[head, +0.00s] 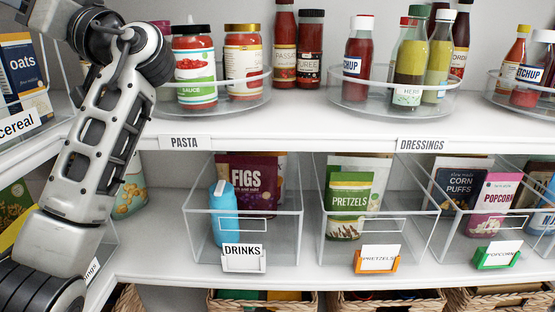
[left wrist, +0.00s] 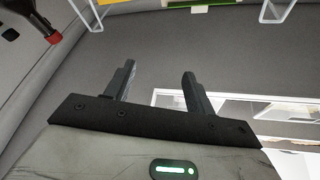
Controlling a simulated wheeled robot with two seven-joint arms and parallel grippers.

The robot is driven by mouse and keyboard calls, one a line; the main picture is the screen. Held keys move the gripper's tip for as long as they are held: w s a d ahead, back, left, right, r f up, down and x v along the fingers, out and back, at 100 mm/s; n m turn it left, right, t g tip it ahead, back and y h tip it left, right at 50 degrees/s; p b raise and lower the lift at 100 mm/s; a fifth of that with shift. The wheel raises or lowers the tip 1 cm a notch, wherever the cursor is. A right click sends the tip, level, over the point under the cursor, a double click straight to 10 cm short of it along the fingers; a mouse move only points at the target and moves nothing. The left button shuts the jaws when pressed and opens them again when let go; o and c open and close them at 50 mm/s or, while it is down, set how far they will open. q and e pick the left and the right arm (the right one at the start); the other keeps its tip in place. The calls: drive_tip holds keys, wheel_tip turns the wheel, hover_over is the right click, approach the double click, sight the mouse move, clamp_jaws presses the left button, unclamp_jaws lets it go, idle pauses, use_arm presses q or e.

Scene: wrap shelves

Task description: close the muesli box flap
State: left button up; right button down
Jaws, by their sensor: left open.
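I cannot make out a muesli box or its flap in either view. An oats box (head: 24,75) stands in a clear bin labelled cereal (head: 18,125) at the far left of the upper shelf, partly cut off. My left arm crosses the left side of the head view, and its gripper does not show clearly there. In the left wrist view my left gripper (left wrist: 158,72) has its two fingers apart with nothing between them. My right gripper is not in view.
The upper shelf has turntables (head: 215,105) of jars and bottles. Below are clear bins holding a figs box (head: 251,175), a blue container (head: 224,208), pretzels (head: 348,200) and popcorn (head: 493,205). Wicker baskets (head: 385,301) stand lower. The wrist view shows a dark bottle with red (left wrist: 45,20).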

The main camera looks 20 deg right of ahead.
use_arm(q)
drive_tip(key=s+a+r+n+g+h, duration=0.2)
drive_tip(key=s+a+r+n+g, duration=0.1)
drive_tip(key=a+r+n+g, duration=0.25)
drive_tip(key=w+a+n+p, duration=0.1)
drive_tip(key=w+a+p, duration=0.1)
drive_tip(key=a, duration=0.5)
drive_tip(key=w+a+f+n+p, duration=0.1)
drive_tip(key=w+a, duration=0.1)
drive_tip(key=a, duration=0.5)
drive_tip(key=shift+w+a+g+p, duration=0.3)
drive_tip(key=shift+a+g+p, duration=0.05)
drive_tip(key=shift+a, duration=0.05)
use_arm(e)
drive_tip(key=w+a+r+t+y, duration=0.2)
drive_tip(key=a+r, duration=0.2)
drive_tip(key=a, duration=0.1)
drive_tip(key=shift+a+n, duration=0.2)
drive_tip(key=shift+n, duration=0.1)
use_arm(q)
drive_tip(key=shift+f, duration=0.1)
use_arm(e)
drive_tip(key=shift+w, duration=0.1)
use_arm(q)
clamp_jaws()
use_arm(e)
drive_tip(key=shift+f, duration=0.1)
